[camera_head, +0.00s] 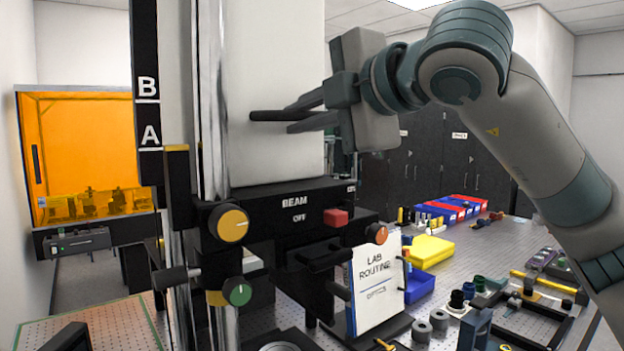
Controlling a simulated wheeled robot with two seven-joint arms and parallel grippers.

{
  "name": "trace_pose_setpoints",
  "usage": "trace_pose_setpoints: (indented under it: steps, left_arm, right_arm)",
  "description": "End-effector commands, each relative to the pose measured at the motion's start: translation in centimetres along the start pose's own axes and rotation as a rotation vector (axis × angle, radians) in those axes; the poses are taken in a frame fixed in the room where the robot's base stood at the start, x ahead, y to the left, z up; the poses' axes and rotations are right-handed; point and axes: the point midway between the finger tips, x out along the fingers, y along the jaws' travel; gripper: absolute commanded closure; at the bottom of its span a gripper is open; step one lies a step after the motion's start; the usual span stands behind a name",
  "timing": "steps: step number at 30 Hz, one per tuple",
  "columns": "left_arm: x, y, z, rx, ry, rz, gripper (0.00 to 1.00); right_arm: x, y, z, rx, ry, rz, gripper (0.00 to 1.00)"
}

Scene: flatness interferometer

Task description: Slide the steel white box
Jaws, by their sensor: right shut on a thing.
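The tall white box (265,60) stands upright beside a vertical steel rail (212,100) in the head view. A black bar handle (264,116) sticks out from its front face. My right gripper (303,113) comes in from the right and is shut on this handle; the fingers partly hide it. A black scale strip marked B and A (147,60) stands left of the rail. My left gripper is not clearly seen.
A LAB ROUTINE card (376,285), bins and small parts crowd the bench at right.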

Motion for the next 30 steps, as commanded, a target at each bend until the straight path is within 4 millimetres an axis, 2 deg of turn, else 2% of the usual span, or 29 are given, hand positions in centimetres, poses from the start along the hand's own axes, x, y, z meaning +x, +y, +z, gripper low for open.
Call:
trace_pose_setpoints:
  steps: [30]
  left_arm:
    - [-0.8, 0.0, 0.0, -0.001, 0.0, 0.0, 1.0]
  right_arm:
    - [-0.9, 4.1, 0.0, 0.001, 0.0, 0.007, 1.0]
